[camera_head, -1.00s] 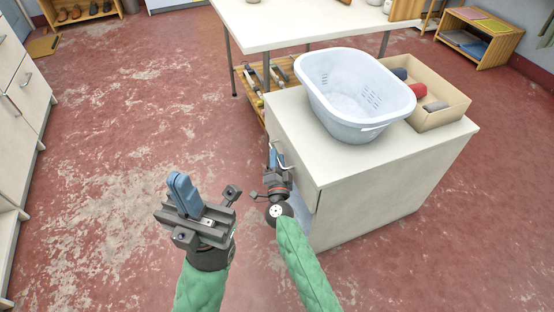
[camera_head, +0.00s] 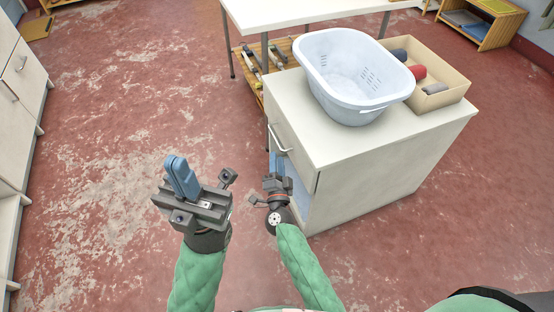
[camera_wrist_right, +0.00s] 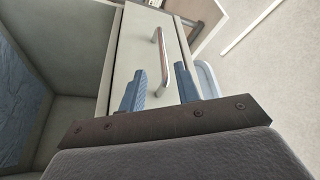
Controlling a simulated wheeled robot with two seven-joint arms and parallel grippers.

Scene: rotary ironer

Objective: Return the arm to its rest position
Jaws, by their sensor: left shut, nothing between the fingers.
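My left gripper (camera_head: 177,165) is held up over the open floor at the left, with its blue fingers together and nothing between them. My right gripper (camera_head: 279,164) is at the left side of the white cabinet (camera_head: 385,175), just below the drawer handle (camera_head: 278,139). In the right wrist view its two blue fingers (camera_wrist_right: 161,92) stand apart. The metal handle (camera_wrist_right: 160,55) shows between and beyond them, on the pale drawer front (camera_wrist_right: 137,45). Whether a finger touches the handle I cannot tell.
An open compartment (camera_wrist_right: 70,60) with something blue inside lies beside the drawer front. A pale blue basket (camera_head: 355,80) and a cardboard box (camera_head: 440,98) with rolls stand on the cabinet. A white table (camera_head: 290,14) is behind. The floor (camera_head: 120,130) at left is clear.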

